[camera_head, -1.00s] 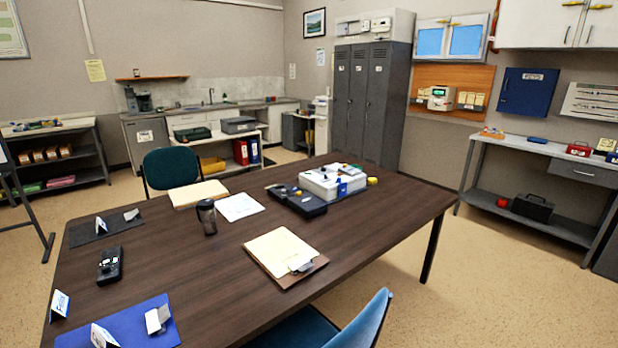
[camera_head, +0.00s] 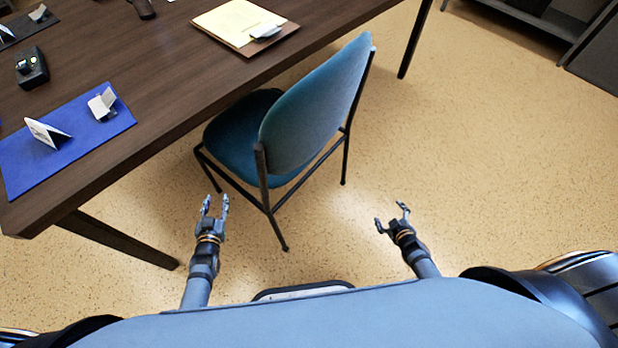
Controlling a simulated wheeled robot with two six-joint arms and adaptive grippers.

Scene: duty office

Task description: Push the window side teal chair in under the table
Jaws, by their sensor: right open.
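A teal chair (camera_head: 315,105) with dark metal legs stands at the near long side of the dark wooden table (camera_head: 135,75). Its backrest faces me and its seat (camera_head: 238,135) is partly at the table's edge, with the backrest clear of the table. My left gripper (camera_head: 216,200) is open and empty, left of the chair's near legs and apart from the backrest. My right gripper (camera_head: 391,213) is open and empty, to the right of the chair over bare floor. The second teal chair across the table is out of view now.
A blue mat (camera_head: 65,160) with a folded white card (camera_head: 46,133) lies at the table's near left. A clipboard (camera_head: 285,33) with yellow paper lies near the chair. A table leg (camera_head: 118,237) stands at left. Floor right of the chair is clear.

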